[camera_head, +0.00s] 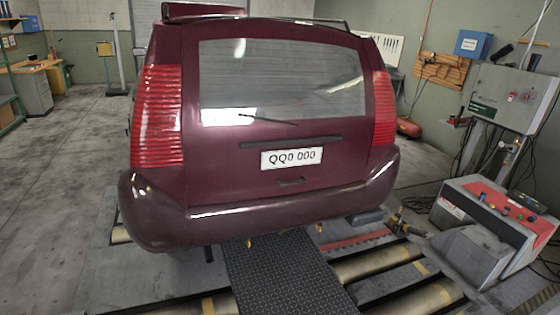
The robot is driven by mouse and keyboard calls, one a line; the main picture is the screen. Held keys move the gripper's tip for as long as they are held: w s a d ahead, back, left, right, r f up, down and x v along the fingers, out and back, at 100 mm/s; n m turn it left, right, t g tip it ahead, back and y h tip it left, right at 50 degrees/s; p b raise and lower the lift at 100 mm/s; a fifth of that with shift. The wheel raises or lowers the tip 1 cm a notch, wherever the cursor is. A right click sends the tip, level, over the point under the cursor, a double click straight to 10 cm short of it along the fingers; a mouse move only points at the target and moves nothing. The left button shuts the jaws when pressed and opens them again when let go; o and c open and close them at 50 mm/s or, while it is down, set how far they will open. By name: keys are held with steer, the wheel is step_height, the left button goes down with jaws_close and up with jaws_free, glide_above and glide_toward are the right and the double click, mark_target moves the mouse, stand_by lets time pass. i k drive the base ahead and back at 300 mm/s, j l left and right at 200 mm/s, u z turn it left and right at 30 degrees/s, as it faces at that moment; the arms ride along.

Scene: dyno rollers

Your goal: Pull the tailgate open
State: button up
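The tailgate (225,152) is the rear door of a dark maroon car, seen from behind in the middle of the view. It looks closed. It has a large rear window (285,80) with a wiper (268,119). A white number plate (291,158) reads QQ0 000, under a dark strip (291,142). A small dark handle recess (291,182) lies below the plate, just above the bumper (270,212). My gripper is not in view, and nothing shows in contact with the tailgate.
A dark treaded plate (290,280) runs from under the car toward me, with rollers (376,262) in the floor beside it. A red and grey machine (490,225) and a grey control cabinet (510,97) stand at right. Open floor (60,190) lies at left.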

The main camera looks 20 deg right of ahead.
mark_target(251, 89)
steer(key=k+l, duration=0.1)
steer(key=l, duration=0.45)
steer(key=k+l, duration=0.1)
steer(key=l, duration=0.4)
steer(key=i+l, duration=0.1)
steer(key=l, duration=0.3)
steer(key=i+l+u, duration=0.1)
steer(key=l, duration=0.3)
steer(key=i+l, duration=0.1)
steer(key=l, duration=0.25)
steer(key=i+l+u, duration=0.1)
steer(key=l, duration=0.3)
steer(key=i+l+u, duration=0.2)
steer(key=i+l, duration=0.8)
steer(key=i, duration=0.15)
